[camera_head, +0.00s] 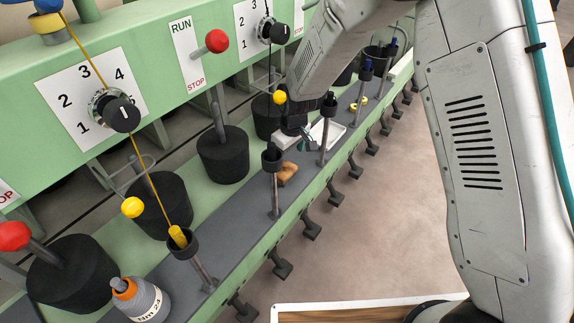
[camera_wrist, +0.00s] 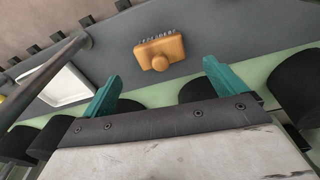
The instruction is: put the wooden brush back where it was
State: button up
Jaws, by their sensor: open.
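The wooden brush (camera_head: 287,172) lies on the grey ledge of the green machine, right beside a metal post. In the wrist view the brush (camera_wrist: 160,52) shows a round knob on its near side and a row of bristles along its far side. My gripper (camera_wrist: 157,80) is open and empty, its two teal fingers apart, with the brush ahead of them and beyond the gap. In the head view my gripper (camera_head: 305,143) is above the ledge, a little up and to the right of the brush, partly hidden by my arm.
A white tray (camera_head: 329,132) lies on the ledge near the brush; it also shows in the wrist view (camera_wrist: 66,86). Metal posts with black cups (camera_head: 271,160) line the ledge. A grey bottle with an orange cap (camera_head: 140,298) stands at the near end.

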jog(key=s+d+r+m, duration=0.1)
jog(key=s+d+r, duration=0.35)
jog(key=r, duration=0.35)
jog(key=s+d+r+m, duration=0.2)
jog(key=s+d+r, duration=0.3)
jog(key=r, duration=0.4)
jog(key=s+d+r+m, duration=0.1)
jog(key=s+d+r, duration=0.3)
jog(key=d+r, duration=0.3)
jog(key=s+d+r+m, duration=0.1)
jog(key=s+d+r, duration=0.1)
jog(key=s, duration=0.5)
jog(key=s+d+r+m, duration=0.1)
jog(key=s+d+m, duration=0.1)
jog(key=s, duration=0.5)
jog(key=s+d+r+m+h, duration=0.1)
jog(key=s+d+r+m, duration=0.1)
jog(key=s+d, duration=0.2)
jog(key=s, duration=0.3)
jog(key=shift+r, duration=0.35)
jog(key=shift+w, duration=0.1)
